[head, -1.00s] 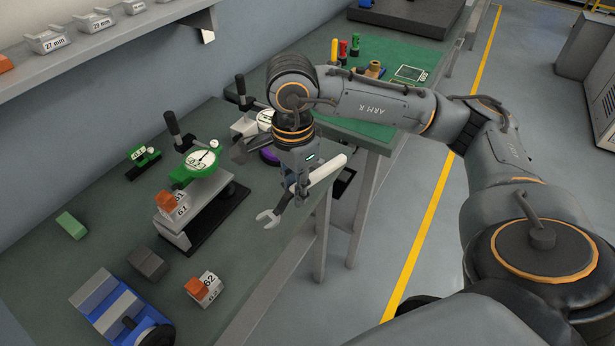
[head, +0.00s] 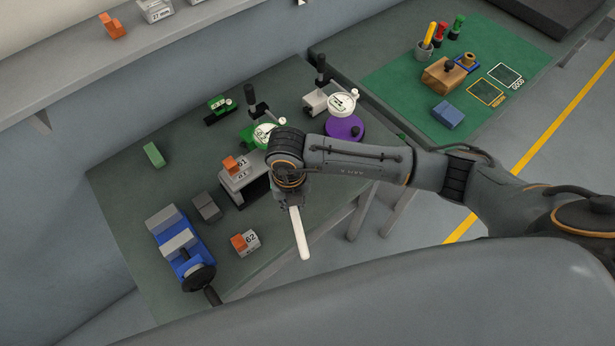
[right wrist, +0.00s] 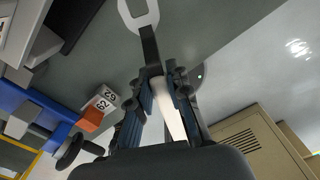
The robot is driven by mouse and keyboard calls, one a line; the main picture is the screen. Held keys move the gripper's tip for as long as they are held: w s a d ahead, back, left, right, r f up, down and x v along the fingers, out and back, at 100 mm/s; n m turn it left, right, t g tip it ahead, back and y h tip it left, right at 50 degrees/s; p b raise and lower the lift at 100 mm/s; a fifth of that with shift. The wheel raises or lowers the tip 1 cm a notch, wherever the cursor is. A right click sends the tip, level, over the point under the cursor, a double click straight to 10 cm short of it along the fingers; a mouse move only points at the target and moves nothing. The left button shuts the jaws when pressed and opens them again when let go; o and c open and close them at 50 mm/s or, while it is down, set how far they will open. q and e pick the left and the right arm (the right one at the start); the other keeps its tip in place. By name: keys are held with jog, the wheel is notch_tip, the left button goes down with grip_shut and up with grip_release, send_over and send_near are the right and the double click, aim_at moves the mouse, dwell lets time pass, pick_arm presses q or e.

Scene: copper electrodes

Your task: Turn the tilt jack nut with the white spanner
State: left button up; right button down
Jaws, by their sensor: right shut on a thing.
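The white spanner (head: 299,232) is held in my right gripper (head: 291,197), above the right edge of the green-topped bench. In the right wrist view my right gripper (right wrist: 160,88) is shut on the spanner's handle, and the open-ended jaw of the spanner (right wrist: 140,14) points away beyond the fingertips over the bench top. In the head view my arm and gripper hide that jaw. A raised grey stand (head: 258,190) carries an orange-and-white block marked 61 and stands just left of my gripper. I cannot make out the tilt jack nut in either view. My left gripper is not in view.
A blue vice (head: 185,255), a grey block (head: 207,207) and a 62 block (head: 248,243) stand on the bench's near part. Dial gauges stand behind, one beside a purple disc (head: 345,128). A second bench with a green mat (head: 400,90) is at the back right.

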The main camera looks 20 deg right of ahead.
jog(key=shift+s+a+m, duration=0.2)
jog(key=shift+a+m, duration=0.2)
jog(key=shift+m, duration=0.1)
jog(key=shift+w+f, duration=0.1)
jog(key=shift+f, duration=0.05)
jog(key=shift+w+d+b, duration=0.2)
jog(key=shift+w+b, duration=0.2)
jog(key=shift+w, duration=0.65)
jog(key=shift+w+d+b, duration=0.15)
jog(key=shift+w+b, duration=0.2)
jog(key=shift+w, duration=0.85)
jog(key=shift+w+d, duration=0.1)
